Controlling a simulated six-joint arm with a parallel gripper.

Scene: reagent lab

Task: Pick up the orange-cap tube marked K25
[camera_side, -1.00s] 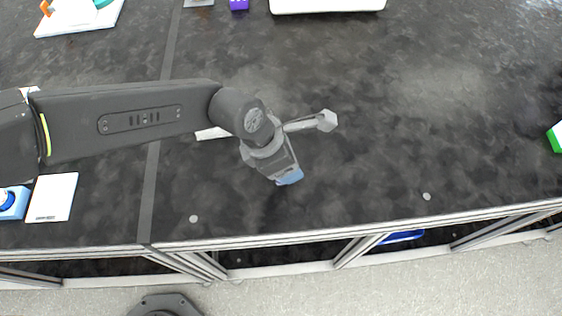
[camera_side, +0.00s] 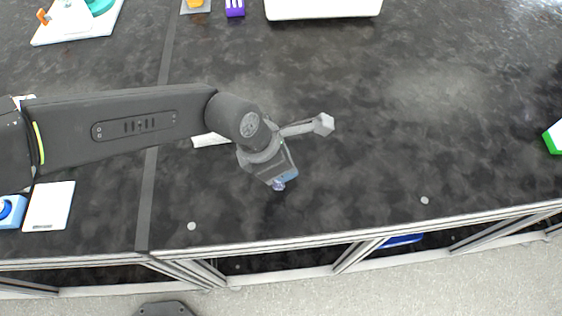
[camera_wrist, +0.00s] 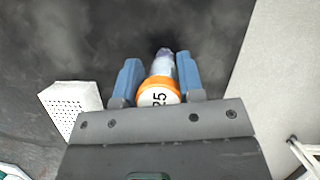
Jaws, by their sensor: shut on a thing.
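In the wrist view a tube with an orange cap (camera_wrist: 158,93) is between the two blue fingers of my gripper (camera_wrist: 157,80). The white top of the cap faces the camera and carries dark print that reads "25"; the character before it is cut or unclear. The tube's clear body points away from the camera. My gripper is shut on the tube. In the side view my gripper (camera_side: 286,179) is over the dark bench near its front edge, and a small pale piece of the tube (camera_side: 278,186) shows beside the blue fingers.
A white perforated block (camera_wrist: 72,108) is at the left in the wrist view. In the side view a white pad (camera_side: 48,206) lies at the left, and a purple rack (camera_side: 234,8) stands at the back. The bench right of my gripper is largely clear.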

